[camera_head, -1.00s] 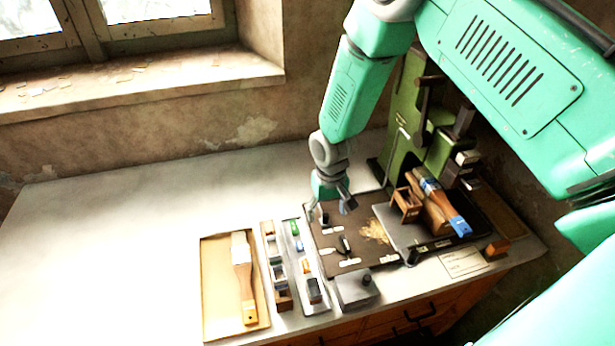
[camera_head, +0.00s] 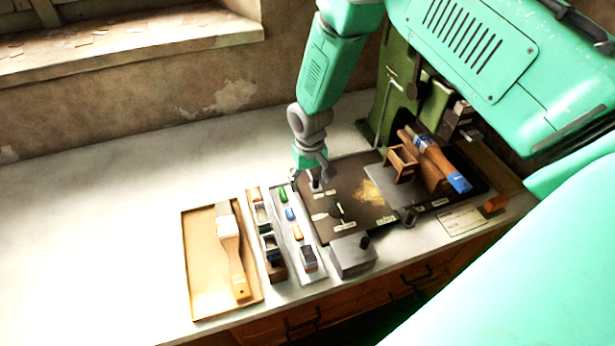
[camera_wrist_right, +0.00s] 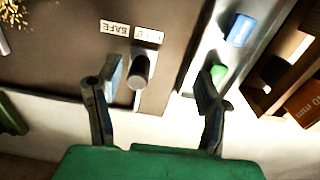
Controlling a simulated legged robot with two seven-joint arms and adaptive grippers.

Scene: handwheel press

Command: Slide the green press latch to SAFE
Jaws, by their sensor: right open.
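The press (camera_head: 392,95) is a green machine at the back right of a dark board. At the board's far left corner is a small dark upright knob (camera_head: 315,186), close to my right gripper (camera_head: 312,178). In the wrist view my right gripper (camera_wrist_right: 158,80) is open, and the dark knob (camera_wrist_right: 140,70) stands between its fingers, nearer the left one. I cannot tell if they touch. A SAFE label (camera_wrist_right: 114,27) and a second, hard-to-read label (camera_wrist_right: 149,35) lie beside it; the knob is by the second. It looks dark, not green. My left gripper is not in view.
A grey box (camera_head: 352,258) stands in front. The left countertop (camera_head: 90,230) is clear.

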